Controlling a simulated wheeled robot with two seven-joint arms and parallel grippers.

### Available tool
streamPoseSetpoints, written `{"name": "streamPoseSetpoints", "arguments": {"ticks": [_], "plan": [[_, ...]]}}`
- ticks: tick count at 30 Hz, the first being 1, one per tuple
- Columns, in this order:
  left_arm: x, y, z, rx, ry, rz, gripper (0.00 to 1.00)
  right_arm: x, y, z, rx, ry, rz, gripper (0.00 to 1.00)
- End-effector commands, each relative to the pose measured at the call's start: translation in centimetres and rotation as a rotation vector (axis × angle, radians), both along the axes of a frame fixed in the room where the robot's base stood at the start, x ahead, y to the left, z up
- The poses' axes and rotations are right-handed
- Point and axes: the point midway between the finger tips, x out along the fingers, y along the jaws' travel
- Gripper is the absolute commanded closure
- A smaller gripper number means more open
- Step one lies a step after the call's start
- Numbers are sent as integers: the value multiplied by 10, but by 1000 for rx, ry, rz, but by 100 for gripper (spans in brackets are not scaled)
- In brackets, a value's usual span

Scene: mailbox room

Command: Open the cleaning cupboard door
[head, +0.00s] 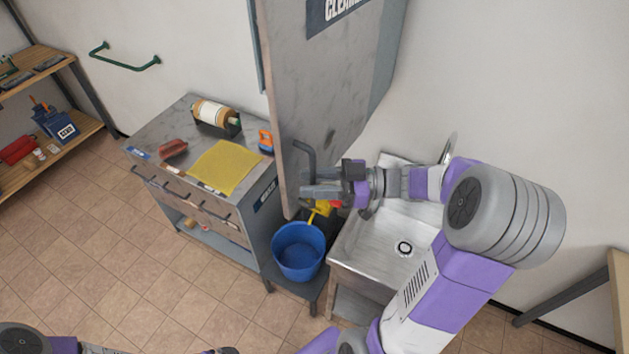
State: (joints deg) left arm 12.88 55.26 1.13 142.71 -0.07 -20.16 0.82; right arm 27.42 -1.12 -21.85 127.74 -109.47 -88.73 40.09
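The grey cupboard door (335,85) stands tall at the top centre, with a dark label reading "CLEA..." cut off by the frame. Its dark bar handle (305,155) is low on the left part of the door face. A blue-grey strip shows behind the door's left edge; I cannot tell how far the door stands off the cupboard. My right gripper (318,192) points left at the handle's lower end. Its fingers look close together, but whether they hold the handle is unclear.
A metal sink (372,254) stands below my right arm. A blue bucket (298,253) sits left of it. A grey drawer bench (168,122) carries a yellow cloth (225,166) and a roll (215,116). Wooden shelves (45,68) stand far left. The tiled floor in front is clear.

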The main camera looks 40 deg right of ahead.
Motion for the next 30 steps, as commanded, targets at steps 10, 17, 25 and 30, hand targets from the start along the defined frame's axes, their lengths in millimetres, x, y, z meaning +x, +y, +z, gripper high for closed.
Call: {"name": "streamPoseSetpoints", "arguments": {"ticks": [10,17,25,30], "plan": [[0,0,-12,0,0,0,4,-27,-38,-2,-1,0,-5,64],[0,0,-17,0,0,0,4,-43,-59,-1,-1,-1,-3,64],[0,0,-17,0,0,0,4,-45,-61,0,1,-1,0,64],[0,0,-17,0,0,0,4,-45,-61,0,1,-1,0,64]]}}
